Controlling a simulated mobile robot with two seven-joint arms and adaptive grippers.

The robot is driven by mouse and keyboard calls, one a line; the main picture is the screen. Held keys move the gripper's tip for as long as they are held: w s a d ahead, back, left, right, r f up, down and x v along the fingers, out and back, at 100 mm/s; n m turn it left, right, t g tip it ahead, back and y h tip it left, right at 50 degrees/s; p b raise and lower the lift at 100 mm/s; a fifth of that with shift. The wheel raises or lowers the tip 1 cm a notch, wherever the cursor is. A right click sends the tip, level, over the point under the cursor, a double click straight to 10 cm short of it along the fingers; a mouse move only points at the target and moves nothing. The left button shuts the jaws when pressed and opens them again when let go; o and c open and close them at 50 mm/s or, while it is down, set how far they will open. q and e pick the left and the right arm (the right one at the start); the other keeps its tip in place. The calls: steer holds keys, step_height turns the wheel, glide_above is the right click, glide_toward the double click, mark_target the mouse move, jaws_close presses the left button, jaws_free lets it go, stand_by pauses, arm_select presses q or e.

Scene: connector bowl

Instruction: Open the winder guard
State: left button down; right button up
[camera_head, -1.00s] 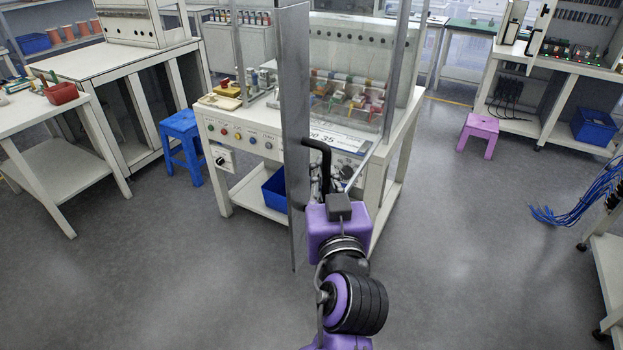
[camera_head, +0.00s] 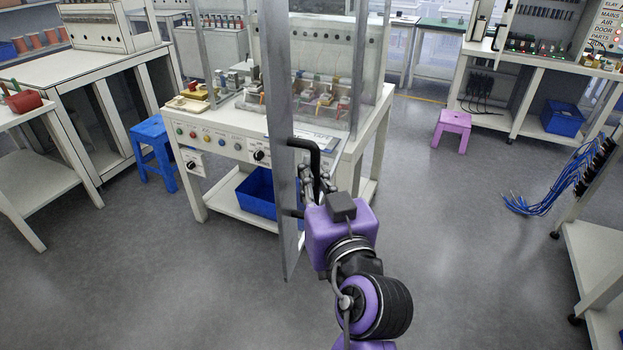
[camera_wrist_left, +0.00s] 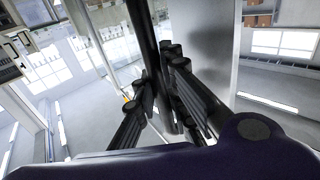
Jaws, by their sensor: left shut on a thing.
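My left gripper (camera_head: 313,183) is shut on the handle. In the left wrist view the fingers (camera_wrist_left: 168,92) close around the dark handle bar (camera_wrist_left: 146,40), with the pale guard panel (camera_wrist_left: 205,65) beside it. The fingertips are partly hidden by the purple wrist in the head view. My right gripper is not in view.
Bobbins and small parts (camera_head: 320,95) sit behind the guard on the bench. A blue bin (camera_head: 257,190) is on its lower shelf. A blue stool (camera_head: 155,150) stands left, a purple stool (camera_head: 452,130) right. Grey floor (camera_head: 470,250) is clear to the right.

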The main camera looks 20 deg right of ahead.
arm_select(q)
steer(key=shift+a+f, duration=0.2)
steer(key=shift+f, duration=0.25)
steer(key=c, duration=2.1)
jaws_free()
steer(key=shift+o, duration=1.2)
steer(key=shift+s+a+r, duration=0.1)
steer(key=shift+s+r, duration=0.05)
steer(key=shift+o, duration=0.5)
steer(key=shift+s+r, duration=0.1)
steer(key=shift+r, duration=0.05)
steer(key=shift+r, duration=0.15)
